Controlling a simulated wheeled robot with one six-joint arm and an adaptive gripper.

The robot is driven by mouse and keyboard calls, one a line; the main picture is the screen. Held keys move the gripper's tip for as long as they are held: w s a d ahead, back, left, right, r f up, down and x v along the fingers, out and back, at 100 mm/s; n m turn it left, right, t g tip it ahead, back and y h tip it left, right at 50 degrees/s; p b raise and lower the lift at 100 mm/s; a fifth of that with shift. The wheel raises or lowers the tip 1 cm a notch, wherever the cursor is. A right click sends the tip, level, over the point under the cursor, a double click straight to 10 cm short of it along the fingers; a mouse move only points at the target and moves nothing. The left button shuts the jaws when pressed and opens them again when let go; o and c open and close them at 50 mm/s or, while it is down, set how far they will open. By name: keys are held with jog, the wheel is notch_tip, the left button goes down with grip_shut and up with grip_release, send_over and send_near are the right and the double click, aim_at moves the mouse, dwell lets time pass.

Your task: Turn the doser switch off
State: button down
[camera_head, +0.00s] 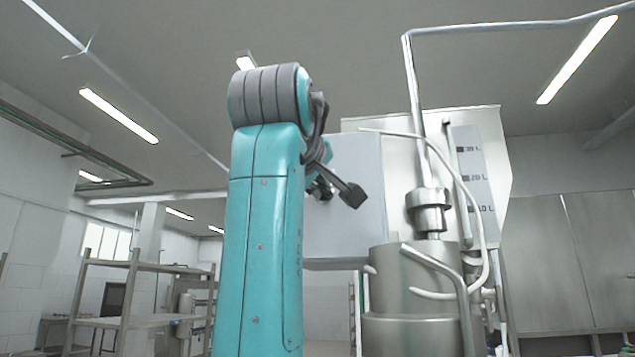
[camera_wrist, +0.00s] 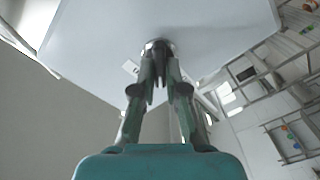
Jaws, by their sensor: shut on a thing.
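The doser switch (camera_wrist: 157,42) is a small round metal-and-dark knob on the face of a pale grey box (camera_wrist: 200,22) in the wrist view. My gripper (camera_wrist: 159,60) reaches up to it with both fingers close together, their tips at the knob. The fingers are shut on the switch and cover most of it, so its turned position cannot be told. In the head view the grey box (camera_head: 350,225) stands behind my teal arm.
A steel doser vessel (camera_head: 400,275) with pipes stands just right of the box. A hopper with a litre scale (camera_head: 477,180) rises behind it. A metal rack (camera_head: 135,290) stands at the left.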

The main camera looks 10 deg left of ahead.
jog(key=n, duration=0.4)
jog(key=shift+f+n, duration=0.1)
jog(key=shift+n, duration=0.2)
jog(key=shift+a+f+n, duration=0.1)
jog(key=shift+n, duration=1.6)
jog(key=c, duration=1.2)
grip_release()
jog(key=s, duration=1.2)
jog(key=shift+a, duration=0.2)
